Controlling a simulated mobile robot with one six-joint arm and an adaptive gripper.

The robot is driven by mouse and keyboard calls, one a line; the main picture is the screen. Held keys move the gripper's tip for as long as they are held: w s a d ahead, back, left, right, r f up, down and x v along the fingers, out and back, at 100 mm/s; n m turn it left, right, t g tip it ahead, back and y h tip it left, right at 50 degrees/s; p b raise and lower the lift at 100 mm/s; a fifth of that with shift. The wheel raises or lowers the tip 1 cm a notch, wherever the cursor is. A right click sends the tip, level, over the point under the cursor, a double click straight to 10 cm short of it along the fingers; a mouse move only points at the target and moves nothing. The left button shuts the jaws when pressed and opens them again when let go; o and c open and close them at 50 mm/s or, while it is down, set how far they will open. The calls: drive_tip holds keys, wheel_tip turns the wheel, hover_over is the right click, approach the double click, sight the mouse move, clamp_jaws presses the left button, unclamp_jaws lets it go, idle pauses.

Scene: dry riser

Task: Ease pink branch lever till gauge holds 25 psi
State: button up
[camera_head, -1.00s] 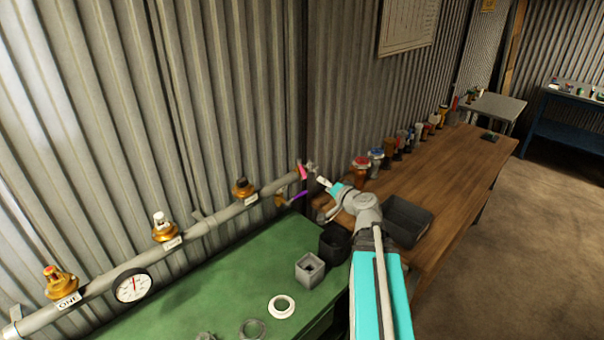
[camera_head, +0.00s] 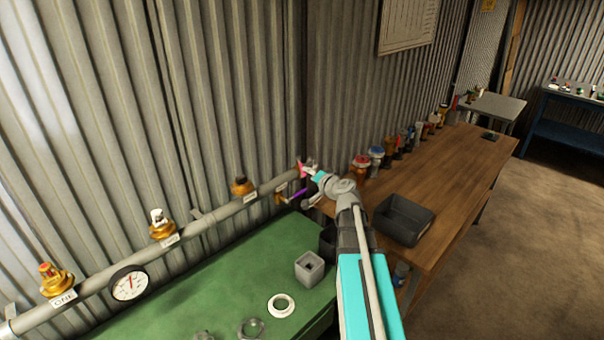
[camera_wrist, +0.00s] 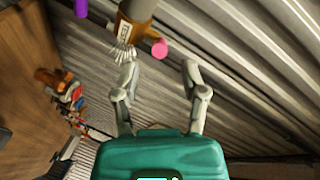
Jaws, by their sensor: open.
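The pink branch lever (camera_head: 301,171) is at the far right end of the grey pipe; its round pink end (camera_wrist: 159,48) shows in the wrist view. My gripper (camera_head: 309,171) is open and empty at the pink lever. In the wrist view its two fingertips (camera_wrist: 160,66) lie either side of and just short of the pink end; I cannot tell whether they touch it. A purple lever (camera_head: 298,193) hangs below, and also shows in the wrist view (camera_wrist: 81,8). The round white gauge (camera_head: 129,285) is on the pipe at left. Its needle points roughly upward; the numbers are too small to read.
Brass valves (camera_head: 162,224) sit along the pipe (camera_head: 210,222) against the corrugated wall. The green bench (camera_head: 215,275) holds a grey square cup (camera_head: 309,269) and a white ring (camera_head: 281,305). A black bin (camera_head: 403,220) and several fittings stand on the wooden bench (camera_head: 455,185).

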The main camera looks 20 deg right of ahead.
sight(302, 167)
drive_tip(key=shift+b+x, duration=0.45)
drive_tip(key=shift+x, duration=2.15)
clamp_jaws()
